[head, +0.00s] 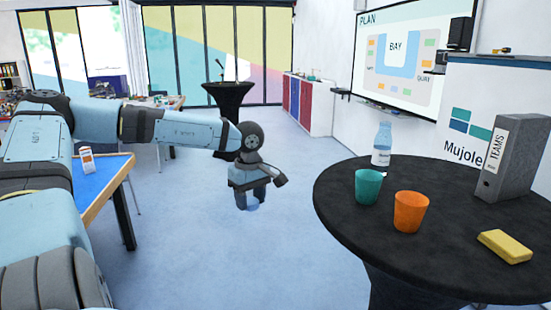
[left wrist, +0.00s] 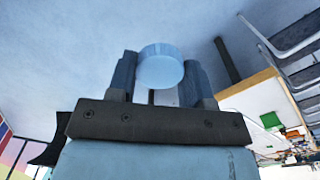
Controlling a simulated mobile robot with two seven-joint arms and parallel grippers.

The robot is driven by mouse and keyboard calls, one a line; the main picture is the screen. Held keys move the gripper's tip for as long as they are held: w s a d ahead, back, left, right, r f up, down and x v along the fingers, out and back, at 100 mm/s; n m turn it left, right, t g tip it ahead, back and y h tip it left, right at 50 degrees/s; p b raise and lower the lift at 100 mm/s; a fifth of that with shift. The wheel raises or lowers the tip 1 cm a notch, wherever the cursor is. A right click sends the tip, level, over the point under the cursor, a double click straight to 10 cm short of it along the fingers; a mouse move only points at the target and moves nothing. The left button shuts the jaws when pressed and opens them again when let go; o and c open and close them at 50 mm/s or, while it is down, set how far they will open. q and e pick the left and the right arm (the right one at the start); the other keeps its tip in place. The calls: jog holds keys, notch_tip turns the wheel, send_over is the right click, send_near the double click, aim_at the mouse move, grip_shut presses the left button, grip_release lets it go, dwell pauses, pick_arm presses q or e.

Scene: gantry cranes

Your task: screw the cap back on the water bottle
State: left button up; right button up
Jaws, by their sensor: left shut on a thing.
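The water bottle (head: 382,148) stands upright on the round black table (head: 340,205), behind the teal cup. Its top is too small to make out clearly. My left gripper (head: 252,203) points down over the floor, left of the table and apart from it. It is shut on a light-blue round cap (left wrist: 161,66), which sits between the two fingers in the left wrist view. A bit of the cap (head: 252,207) also shows below the fingers in the head view. My right gripper is not in view.
A teal cup (head: 368,187) and an orange cup (head: 410,212) stand on the table in front of the bottle. A yellow block (head: 505,246) and a grey binder (head: 513,160) are at the right. A blue-topped table (head: 100,185) is at the left. Open floor lies between.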

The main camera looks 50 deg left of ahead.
pick_arm(q)
jog(key=d+f+m+p, duration=0.2)
jog(key=d+f+m, duration=0.3)
jog(key=f, duration=0.5)
jog(key=d+f+m+p, duration=0.1)
jog(key=d+f+m, duration=0.2)
jog(key=d+f, duration=0.45)
jog(key=d+f+m+p, duration=0.1)
jog(key=d+f+m, duration=0.3)
jog(key=d, duration=0.7)
jog(key=d+f+m+p, duration=0.2)
jog(key=d+m, duration=0.4)
jog(key=d, duration=0.6)
jog(key=shift+w+f, duration=0.4)
jog(key=shift+f, duration=0.5)
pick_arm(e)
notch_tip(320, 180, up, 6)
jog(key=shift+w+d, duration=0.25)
